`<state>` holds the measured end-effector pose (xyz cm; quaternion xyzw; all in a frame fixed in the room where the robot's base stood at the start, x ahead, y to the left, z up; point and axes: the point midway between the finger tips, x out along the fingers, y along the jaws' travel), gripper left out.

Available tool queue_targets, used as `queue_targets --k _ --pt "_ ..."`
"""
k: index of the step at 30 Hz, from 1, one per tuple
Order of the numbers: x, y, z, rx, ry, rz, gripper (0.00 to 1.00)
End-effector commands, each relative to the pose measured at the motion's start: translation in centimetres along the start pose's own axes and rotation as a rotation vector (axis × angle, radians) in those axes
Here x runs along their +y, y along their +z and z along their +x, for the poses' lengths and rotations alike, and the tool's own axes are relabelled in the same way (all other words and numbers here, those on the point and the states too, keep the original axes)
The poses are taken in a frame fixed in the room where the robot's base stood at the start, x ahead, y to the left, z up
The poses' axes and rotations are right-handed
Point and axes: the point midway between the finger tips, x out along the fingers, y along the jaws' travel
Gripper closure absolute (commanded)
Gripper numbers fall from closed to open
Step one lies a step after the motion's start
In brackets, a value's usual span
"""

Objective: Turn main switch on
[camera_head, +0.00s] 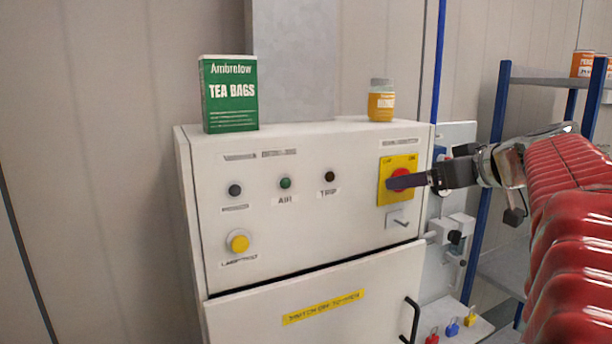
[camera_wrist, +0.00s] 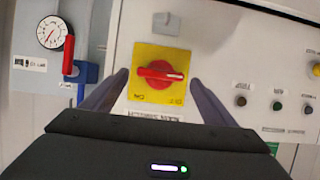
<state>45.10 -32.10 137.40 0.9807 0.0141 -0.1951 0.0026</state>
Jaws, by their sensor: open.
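The main switch is a red rotary knob (camera_head: 401,180) on a yellow square plate (camera_head: 397,163) at the upper right of the white cabinet's front. In the wrist view the red knob (camera_wrist: 160,75) sits on its yellow plate (camera_wrist: 158,55), its bar lying about level across the picture. My gripper (camera_head: 400,184) reaches in from the right, in front of the plate. In the wrist view my gripper (camera_wrist: 157,77) is open, with one dark finger on each side of the knob. I see gaps between fingers and knob there; contact depth is hard to tell.
The white cabinet (camera_head: 300,235) carries a green tea bag box (camera_head: 230,95) and an orange-labelled jar (camera_head: 381,102) on top. A metal hasp (camera_head: 397,219) is below the switch. A gauge (camera_wrist: 52,32) and red-handled valve (camera_wrist: 69,55) are beside the cabinet. Shelves stand at the right.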

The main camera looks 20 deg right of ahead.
Motion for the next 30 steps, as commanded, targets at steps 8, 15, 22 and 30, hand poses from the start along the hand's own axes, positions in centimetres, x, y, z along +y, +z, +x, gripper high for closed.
queue_targets --k 8,15,22,30 --pt "0.04 0.01 0.95 0.0 0.001 0.0 0.2" --pt "0.05 0.01 0.9 0.0 0.002 0.0 0.26" --pt "0.06 0.01 0.88 0.0 0.002 0.0 0.42" --pt "0.06 0.01 0.87 0.0 0.002 0.0 0.61"
